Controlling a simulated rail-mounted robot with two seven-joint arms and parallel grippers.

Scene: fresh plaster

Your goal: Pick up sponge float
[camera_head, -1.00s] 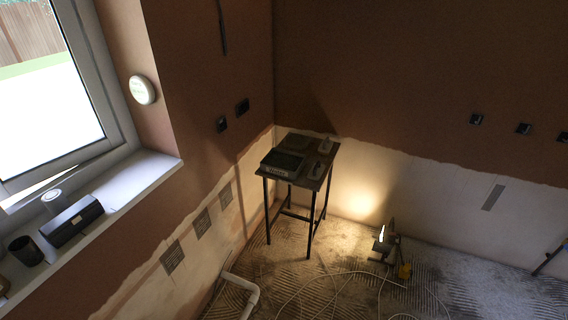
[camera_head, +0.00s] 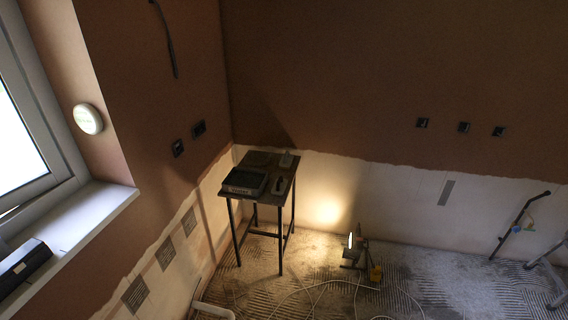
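A small dark table (camera_head: 258,197) with thin metal legs stands in the corner. On it are a dark tray-like box (camera_head: 244,181) at the front left, a small handled item (camera_head: 279,184) at the front right and a pale block-like item (camera_head: 286,161) at the back right. A flat dark item (camera_head: 258,159) lies at the back left. These are too small and dim for me to tell which is the sponge float. Neither of my grippers shows in this view.
A lit work lamp (camera_head: 351,250) stands on the floor right of the table, with pale cables (camera_head: 318,288) around it. A window sill (camera_head: 75,235) is at the left. Metal legs (camera_head: 545,262) stand at the far right. A white pipe (camera_head: 212,309) lies at the bottom.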

